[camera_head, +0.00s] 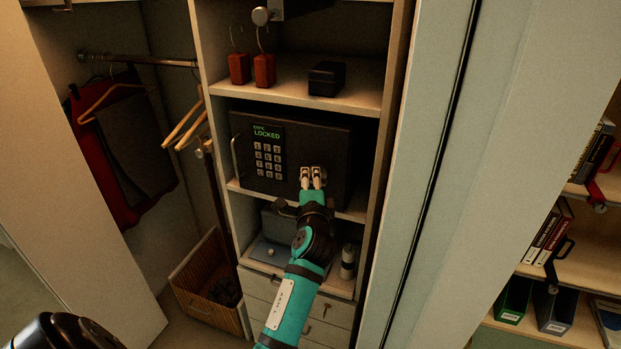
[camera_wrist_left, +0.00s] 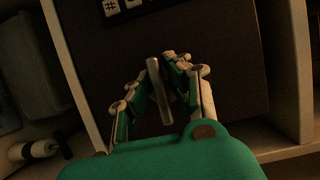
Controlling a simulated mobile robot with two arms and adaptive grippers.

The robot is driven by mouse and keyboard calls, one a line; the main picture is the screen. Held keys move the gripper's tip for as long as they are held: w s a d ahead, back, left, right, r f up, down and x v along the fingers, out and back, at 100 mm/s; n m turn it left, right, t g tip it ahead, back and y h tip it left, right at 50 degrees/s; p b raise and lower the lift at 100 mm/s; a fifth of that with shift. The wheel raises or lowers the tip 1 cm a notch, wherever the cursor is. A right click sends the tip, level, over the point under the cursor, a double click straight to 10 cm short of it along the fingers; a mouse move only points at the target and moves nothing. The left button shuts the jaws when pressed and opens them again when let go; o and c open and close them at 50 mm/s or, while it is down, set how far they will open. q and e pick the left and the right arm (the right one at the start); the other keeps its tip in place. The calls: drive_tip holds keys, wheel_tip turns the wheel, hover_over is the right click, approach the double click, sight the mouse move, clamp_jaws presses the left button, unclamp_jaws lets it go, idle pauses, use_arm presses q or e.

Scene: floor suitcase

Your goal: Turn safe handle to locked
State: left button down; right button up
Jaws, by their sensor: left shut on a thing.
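The dark safe (camera_head: 335,137) sits on a shelf in the wardrobe, its door closed. Its display (camera_head: 267,132) shows "SAFE LOCKED" in green above the white keypad (camera_head: 268,157). My left gripper (camera_head: 313,172) is at the safe door, right of the keypad. In the left wrist view its fingers (camera_wrist_left: 158,85) are shut on the metal safe handle (camera_wrist_left: 157,92), a bar that stands nearly upright in that picture, slightly tilted. In the head view the fingers hide the handle. The dark safe door (camera_wrist_left: 230,50) fills much of the wrist view. My right gripper is not in view.
A shelf above holds a small black box (camera_head: 327,78) and red hanging blocks (camera_head: 264,70). Below are a grey box (camera_head: 277,222), a bottle (camera_head: 348,262) and drawers (camera_head: 325,330). Clothes (camera_head: 120,150) hang left, above a wicker basket (camera_head: 205,285). A pale panel stands right.

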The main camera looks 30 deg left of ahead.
use_arm(q)
drive_tip(key=shift+f, duration=0.35)
drive_tip(key=c, duration=1.6)
unclamp_jaws()
drive_tip(key=o, duration=0.3)
drive_tip(key=shift+r, duration=0.2)
drive_tip(key=shift+o, duration=0.2)
drive_tip(key=v, duration=0.7)
drive_tip(key=shift+s, duration=0.2)
drive_tip(key=shift+d, duration=0.15)
